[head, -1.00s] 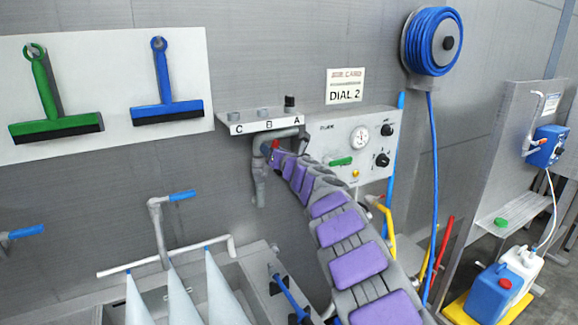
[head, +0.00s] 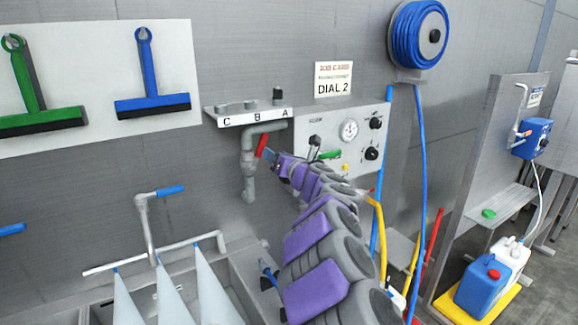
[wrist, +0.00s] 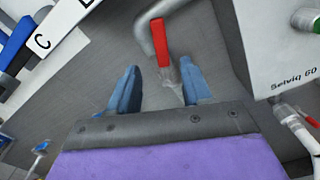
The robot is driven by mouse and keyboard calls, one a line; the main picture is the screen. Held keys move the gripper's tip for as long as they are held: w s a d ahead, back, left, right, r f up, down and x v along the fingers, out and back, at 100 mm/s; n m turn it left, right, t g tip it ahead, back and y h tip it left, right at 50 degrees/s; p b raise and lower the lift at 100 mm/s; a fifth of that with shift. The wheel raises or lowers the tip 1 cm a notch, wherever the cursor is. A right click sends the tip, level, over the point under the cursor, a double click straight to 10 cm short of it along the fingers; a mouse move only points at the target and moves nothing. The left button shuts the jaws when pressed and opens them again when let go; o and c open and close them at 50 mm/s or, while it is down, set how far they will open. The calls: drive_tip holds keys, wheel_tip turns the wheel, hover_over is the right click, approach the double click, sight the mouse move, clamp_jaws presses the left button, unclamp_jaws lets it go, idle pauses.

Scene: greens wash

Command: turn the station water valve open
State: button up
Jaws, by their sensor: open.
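A red lever handle (head: 263,146) sits on a grey bent pipe (head: 248,165) below the shelf marked C, B, A. In the wrist view the red handle (wrist: 160,42) points down toward the gap between my fingers. My gripper (wrist: 158,68) is open and empty, with blue fingers on either side of the handle's lower end. The handle appears just beyond the fingertips; whether they touch it I cannot tell. In the head view my gripper (head: 272,163) is just below and right of the handle, partly hidden by my purple arm.
A control panel (head: 365,125) with a gauge, black knobs and a green handle (head: 329,155) stands right of the pipe. The shelf (head: 240,117) overhangs the pipe. A sink (head: 235,275) with a tap lies below. A blue hose reel (head: 420,35) hangs at upper right.

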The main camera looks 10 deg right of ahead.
drive_tip(key=v, duration=0.6)
drive_tip(key=shift+s, duration=0.2)
